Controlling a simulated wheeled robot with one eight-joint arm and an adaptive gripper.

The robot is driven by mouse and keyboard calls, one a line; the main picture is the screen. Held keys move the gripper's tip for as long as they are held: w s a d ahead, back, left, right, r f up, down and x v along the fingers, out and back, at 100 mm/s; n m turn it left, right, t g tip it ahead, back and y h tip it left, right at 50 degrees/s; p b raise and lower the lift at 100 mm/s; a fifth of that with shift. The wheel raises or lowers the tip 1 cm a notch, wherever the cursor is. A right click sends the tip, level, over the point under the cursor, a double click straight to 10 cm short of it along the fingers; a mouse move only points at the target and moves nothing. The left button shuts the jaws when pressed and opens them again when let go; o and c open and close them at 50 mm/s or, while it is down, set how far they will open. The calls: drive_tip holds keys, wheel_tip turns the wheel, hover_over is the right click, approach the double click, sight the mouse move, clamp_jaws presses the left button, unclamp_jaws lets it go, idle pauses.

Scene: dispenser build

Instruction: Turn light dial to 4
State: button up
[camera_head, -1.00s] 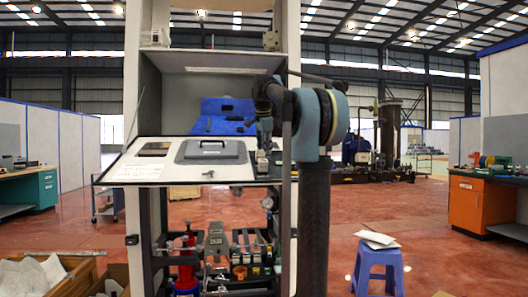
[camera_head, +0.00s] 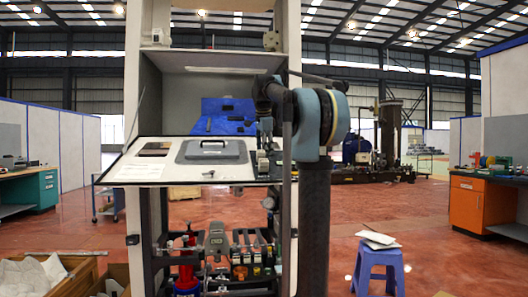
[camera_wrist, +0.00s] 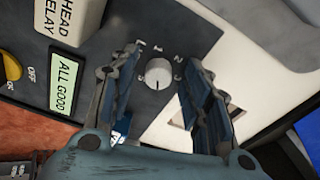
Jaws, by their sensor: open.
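A round, pale light dial (camera_wrist: 158,73) sits on a dark grey panel in the wrist view, with a dark pointer mark towards its lower edge. White digits, including 1 and 2, stand around its upper side; others are partly hidden or too small to read. My gripper (camera_wrist: 160,60) is open, with one finger on each side of the dial and visible gaps between fingers and dial. In the head view my gripper (camera_head: 263,163) is over the right end of the sloping console (camera_head: 135,171); the dial cannot be made out there.
In the wrist view, a green ALL GOOD display (camera_wrist: 66,83), a yellow switch (camera_wrist: 10,67) marked OFF and a labelled white block (camera_wrist: 68,20) lie left of the dial. A grey lidded case (camera_head: 211,152) lies on the console. A blue stool (camera_head: 379,270) stands at right.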

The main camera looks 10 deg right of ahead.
drive_tip(key=v, duration=1.1)
drive_tip(key=shift+s+r, duration=0.15)
drive_tip(key=shift+r, duration=0.2)
drive_tip(key=shift+a, duration=0.1)
